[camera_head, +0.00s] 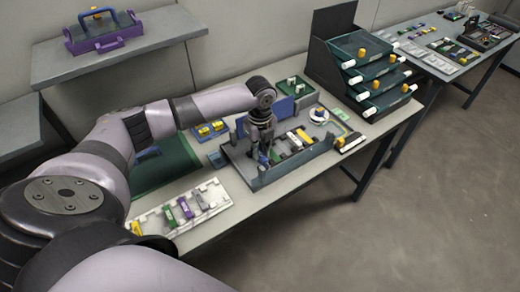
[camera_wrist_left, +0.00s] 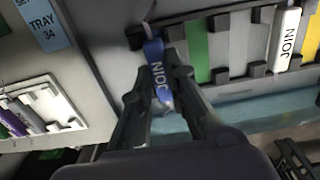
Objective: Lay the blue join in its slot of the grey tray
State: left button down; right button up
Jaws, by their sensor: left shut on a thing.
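My left gripper (camera_head: 264,156) is shut on the blue join (camera_wrist_left: 158,75), and the head view shows it reaching down into the grey tray (camera_head: 300,168). In the left wrist view the join is between the two fingers, its "JOIN" lettering visible. It lies roughly parallel to a green strip (camera_wrist_left: 196,50) and a white join (camera_wrist_left: 284,38) in the tray's slots. The join's far end is beside a black slot clip (camera_wrist_left: 135,38) at the row's left end. I cannot tell whether it touches the tray floor (camera_wrist_left: 100,40). My right gripper is not in view.
A white rack (camera_head: 222,194) with several coloured pieces stands left of the tray. A dark shelf unit with teal drawers (camera_head: 372,72) stands behind right. A small yellow-topped device (camera_head: 350,142) sits by the tray's right end. The table front edge is close to the tray.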

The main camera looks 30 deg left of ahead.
pick_arm(q)
jog(key=shift+f, duration=0.1)
jog(key=shift+f, duration=0.5)
jog(key=c, duration=1.6)
grip_release()
notch_tip(320, 180, up, 13)
jog(key=shift+r+b, duration=0.15)
jog(key=shift+b, duration=0.55)
